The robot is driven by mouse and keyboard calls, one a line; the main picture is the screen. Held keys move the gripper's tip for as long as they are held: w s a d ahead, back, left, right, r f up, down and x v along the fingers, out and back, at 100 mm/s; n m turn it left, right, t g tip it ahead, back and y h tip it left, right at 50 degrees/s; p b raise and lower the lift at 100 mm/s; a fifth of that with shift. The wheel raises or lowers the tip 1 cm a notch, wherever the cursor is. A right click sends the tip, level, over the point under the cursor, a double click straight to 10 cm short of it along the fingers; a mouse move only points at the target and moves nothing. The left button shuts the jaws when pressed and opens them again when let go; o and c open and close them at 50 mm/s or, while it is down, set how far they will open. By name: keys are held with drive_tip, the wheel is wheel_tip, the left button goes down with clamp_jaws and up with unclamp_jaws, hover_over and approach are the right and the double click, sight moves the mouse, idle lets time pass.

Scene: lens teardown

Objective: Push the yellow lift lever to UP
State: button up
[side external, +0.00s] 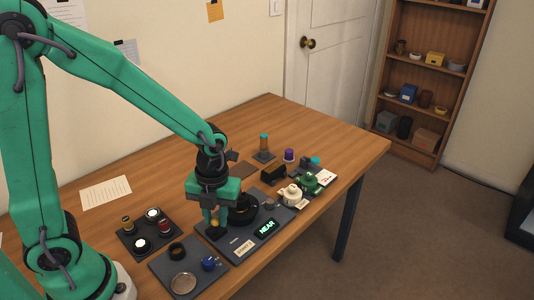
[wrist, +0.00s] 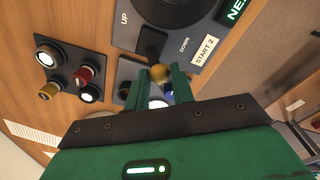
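The yellow lift lever's round knob (wrist: 158,73) shows in the wrist view between my fingertips, near the DOWN end of the dark panel (wrist: 196,66). The UP label (wrist: 124,19) is farther left on that panel. My gripper (wrist: 161,74) is open, with a finger on each side of the knob and a gap between them. I cannot tell whether either finger touches the knob. In the side external view my gripper (side external: 214,225) points down over the near left part of the panel, beside the black round lens (side external: 243,209).
A tray with knobs and lit buttons (side external: 148,232) lies left of my gripper. A dark tray with a blue part and a metallic disc (side external: 183,283) is in front.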

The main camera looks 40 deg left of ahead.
clamp_jaws()
drive_tip(key=shift+a+r, duration=0.15)
drive_tip(key=shift+a, duration=0.45)
drive_tip(key=o, duration=0.5)
unclamp_jaws()
drive_tip(key=shift+w+r, duration=0.15)
drive_tip(key=shift+r, duration=3.75)
